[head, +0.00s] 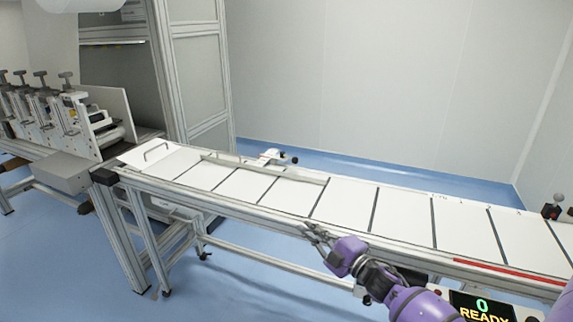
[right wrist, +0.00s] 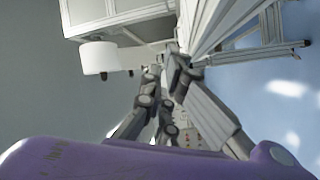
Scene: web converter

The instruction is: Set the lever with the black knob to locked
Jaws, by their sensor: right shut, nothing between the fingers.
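A small white fitting with a dark knob-like end (head: 283,158) sits at the far edge of the conveyor table. It is too small to tell whether this is the lever with the black knob or how it is set. My right gripper (head: 315,232) is shut and empty, over the near edge of the conveyor table, well apart from that fitting. In the right wrist view its fingers (right wrist: 168,75) show against a blurred background, with no lever between them. My left gripper is not in view.
The long conveyor table (head: 355,200) has white panels and a raised rail on its far side. A machine with several clamps (head: 60,110) stands at the left. A display reading 0 READY (head: 482,308) is at lower right, and a dark control box (head: 551,211) at far right.

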